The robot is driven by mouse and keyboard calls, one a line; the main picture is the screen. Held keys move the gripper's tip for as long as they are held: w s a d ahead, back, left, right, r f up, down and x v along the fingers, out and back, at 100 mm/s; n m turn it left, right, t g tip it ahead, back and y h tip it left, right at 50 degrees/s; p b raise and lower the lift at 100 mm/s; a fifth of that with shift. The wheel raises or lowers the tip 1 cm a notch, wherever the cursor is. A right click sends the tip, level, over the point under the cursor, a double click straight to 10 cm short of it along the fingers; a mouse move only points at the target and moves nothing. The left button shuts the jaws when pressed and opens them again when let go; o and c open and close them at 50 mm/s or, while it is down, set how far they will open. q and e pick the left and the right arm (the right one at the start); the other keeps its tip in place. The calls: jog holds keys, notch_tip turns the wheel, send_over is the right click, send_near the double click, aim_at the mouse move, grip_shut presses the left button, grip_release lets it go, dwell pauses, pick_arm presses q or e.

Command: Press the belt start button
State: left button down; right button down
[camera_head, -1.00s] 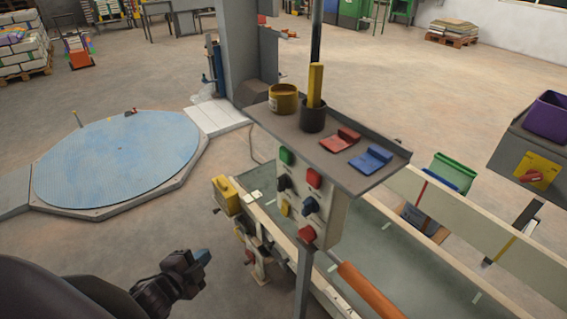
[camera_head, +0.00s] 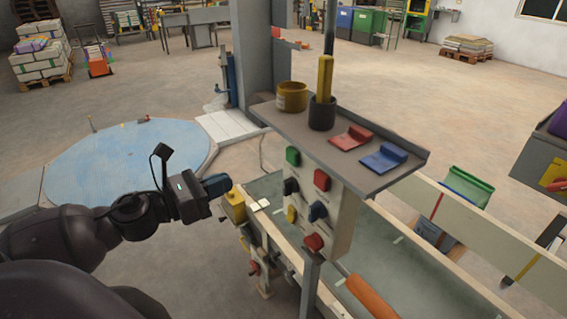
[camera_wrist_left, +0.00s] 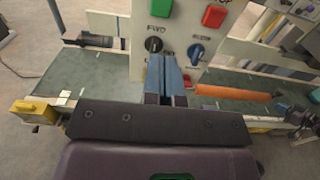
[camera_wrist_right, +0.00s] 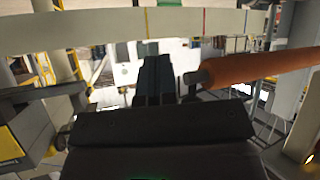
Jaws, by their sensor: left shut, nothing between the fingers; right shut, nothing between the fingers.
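The control box (camera_head: 342,212) hangs under a grey shelf. A green button (camera_head: 292,156) sits at its top left and also shows at the top edge of the left wrist view (camera_wrist_left: 160,7). A red button (camera_head: 321,180) is to its right; I cannot read the label for belt start. Below are a black knob (camera_head: 290,186), a blue knob (camera_head: 317,210), a yellow button (camera_head: 291,214) and a red knob (camera_head: 313,242). My left gripper (camera_head: 217,184) is shut and empty, left of the box and apart from it. My right gripper (camera_wrist_right: 155,65) is shut and empty, seen only in its wrist view.
A conveyor (camera_head: 388,245) with an orange roller (camera_head: 371,297) runs below. A yellow box (camera_head: 233,206) is near my left gripper.

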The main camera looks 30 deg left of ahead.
aim_at(289, 157)
pick_arm(q)
jog(key=shift+w, duration=0.1)
pick_arm(e)
jog(key=shift+s, duration=0.1)
